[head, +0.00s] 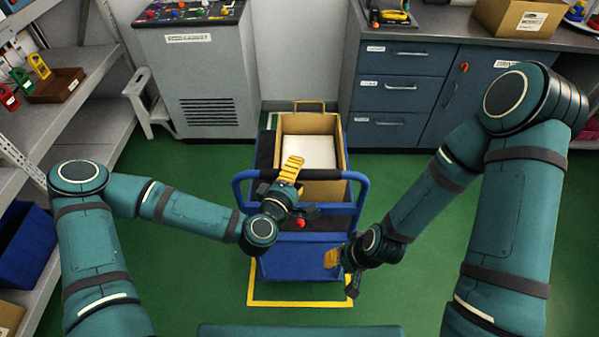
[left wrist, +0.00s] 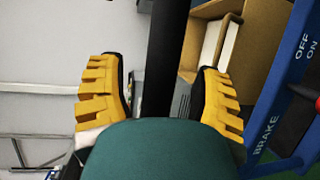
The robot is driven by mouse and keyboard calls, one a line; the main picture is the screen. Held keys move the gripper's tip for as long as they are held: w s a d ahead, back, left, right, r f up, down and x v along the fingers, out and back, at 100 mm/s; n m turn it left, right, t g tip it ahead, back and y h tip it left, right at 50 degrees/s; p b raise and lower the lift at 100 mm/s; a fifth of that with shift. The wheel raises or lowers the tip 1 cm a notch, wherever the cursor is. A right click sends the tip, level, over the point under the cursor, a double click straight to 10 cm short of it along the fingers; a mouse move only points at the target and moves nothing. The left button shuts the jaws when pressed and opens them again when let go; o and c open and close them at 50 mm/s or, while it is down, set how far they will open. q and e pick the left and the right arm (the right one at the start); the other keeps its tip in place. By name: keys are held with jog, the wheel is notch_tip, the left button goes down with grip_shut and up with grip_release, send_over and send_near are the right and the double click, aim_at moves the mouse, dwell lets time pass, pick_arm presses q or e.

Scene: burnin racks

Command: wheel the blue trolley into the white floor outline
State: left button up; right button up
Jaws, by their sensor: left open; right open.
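The blue trolley (head: 290,265) stands in the middle of the head view, its handle facing me. A cardboard box (head: 340,150) with white contents rides on it. The handle has a black grip (head: 266,174). My left gripper (head: 290,172) is at this grip; in the left wrist view its open yellow fingers (left wrist: 165,100) lie either side of a dark bar, contact unclear. A blue panel (left wrist: 290,75) there reads BRAKE, OFF and ON. My right gripper (head: 342,268) is open, low by the trolley's near right side. A bit of white floor line (head: 270,120) shows by the trolley's far left corner; the rest is hidden.
A yellow floor outline (head: 300,303) surrounds the trolley's near end. Behind stand a grey cabinet (head: 203,75) and a bench with blue drawers (head: 400,95). Shelving (head: 85,95) and a grey step-like stand (head: 148,103) are left. Green floor is clear on both sides.

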pick_arm(q)
jog(key=shift+x, duration=1.1)
